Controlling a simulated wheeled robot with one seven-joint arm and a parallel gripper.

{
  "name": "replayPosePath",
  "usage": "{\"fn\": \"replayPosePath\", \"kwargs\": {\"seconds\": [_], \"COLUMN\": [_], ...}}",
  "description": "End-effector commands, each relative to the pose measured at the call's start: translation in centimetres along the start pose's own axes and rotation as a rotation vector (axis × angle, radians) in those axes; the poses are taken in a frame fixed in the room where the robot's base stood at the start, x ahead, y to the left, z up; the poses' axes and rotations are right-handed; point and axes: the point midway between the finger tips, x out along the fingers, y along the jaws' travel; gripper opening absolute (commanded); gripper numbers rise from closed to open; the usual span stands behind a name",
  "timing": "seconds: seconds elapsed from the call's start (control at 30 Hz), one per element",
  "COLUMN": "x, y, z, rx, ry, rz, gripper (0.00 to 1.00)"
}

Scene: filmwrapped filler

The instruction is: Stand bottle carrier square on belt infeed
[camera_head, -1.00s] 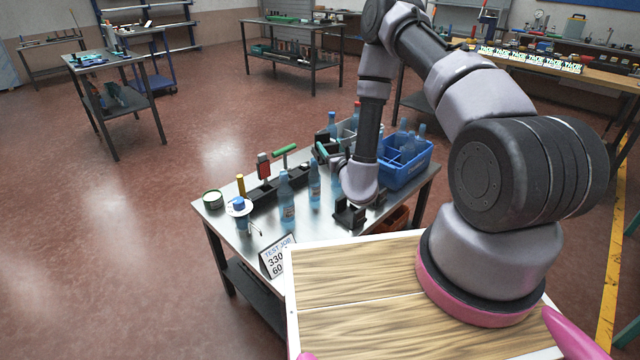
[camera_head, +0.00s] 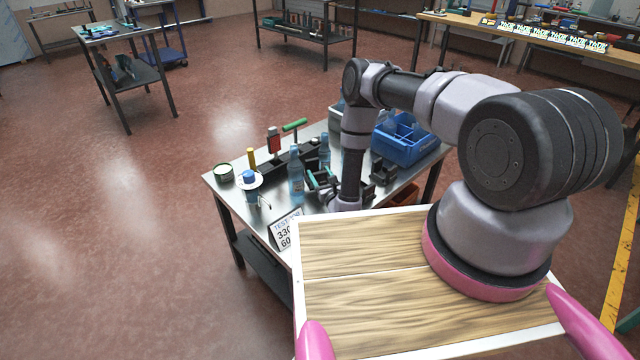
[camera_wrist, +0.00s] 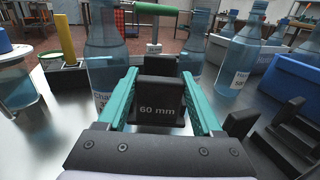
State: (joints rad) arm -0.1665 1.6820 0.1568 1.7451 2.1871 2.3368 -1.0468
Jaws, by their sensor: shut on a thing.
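The bottle carrier is likely the blue divided crate (camera_head: 408,150) at the far right of the steel table in the head view. A blue wall, probably its side, shows at the right of the wrist view (camera_wrist: 288,84). My gripper (camera_wrist: 160,80) has teal fingers closed on a black block marked 60 mm (camera_wrist: 160,105). In the head view my gripper (camera_head: 321,180) is low over the table, left of the crate and apart from it; the arm partly hides the block. I cannot identify the belt infeed.
Clear blue bottles stand close by, one (camera_wrist: 105,60) beside the left finger and another (camera_wrist: 238,62) to the right. Black fixtures (camera_head: 384,172) stand between gripper and crate. A cup (camera_head: 250,181), tin (camera_head: 224,172) and job sign (camera_head: 286,230) occupy the table's left part.

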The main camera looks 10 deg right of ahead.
Motion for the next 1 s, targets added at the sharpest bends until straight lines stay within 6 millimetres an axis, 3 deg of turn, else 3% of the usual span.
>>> {"fn": "replayPosePath", "kwargs": {"seconds": [0.3,0.7,0.73,0.8,1.0], "x": [0.0,0.0,0.0,0.0,0.0], "y": [0.0,0.0,0.0,0.0,0.0], "z": [-3.9,-4.4,-4.4,-4.3,-4.3], "rx": [0.0,0.001,0.0,0.0,0.0], "ry": [0.0,0.0,0.001,0.001,0.0], "rz": [0.0,0.0,0.001,0.001,0.001], "gripper": [0.03,0.03,0.75,0.97,0.97]}}
